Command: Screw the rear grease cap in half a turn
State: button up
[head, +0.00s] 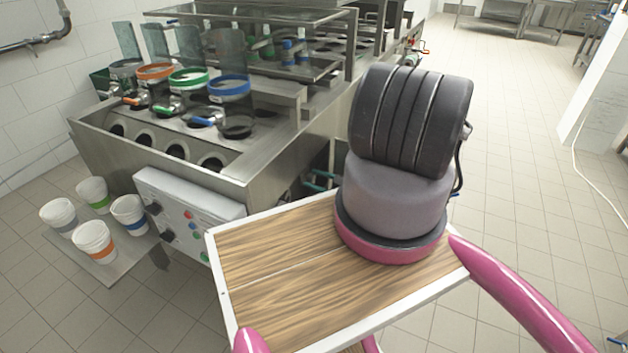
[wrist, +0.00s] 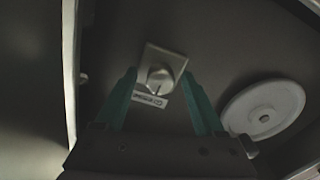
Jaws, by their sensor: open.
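A gap shows on both sides. I cannot tell how far the fingertips are from the panel.
A pale disc (wrist: 262,106) is to the right of the gripper in the wrist view. In the head view, the steel cup filler (head: 270,150) stands at the left, with a grey control box (head: 188,212) and several cups on a low shelf (head: 115,265). Tiled floor is clear at right.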

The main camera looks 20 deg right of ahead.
jog(key=shift+w+a, duration=0.1)
jog(key=shift+w, duration=0.1)
jog(key=shift+c, duration=0.3)
grip_shut()
jog(key=shift+m, duration=0.3)
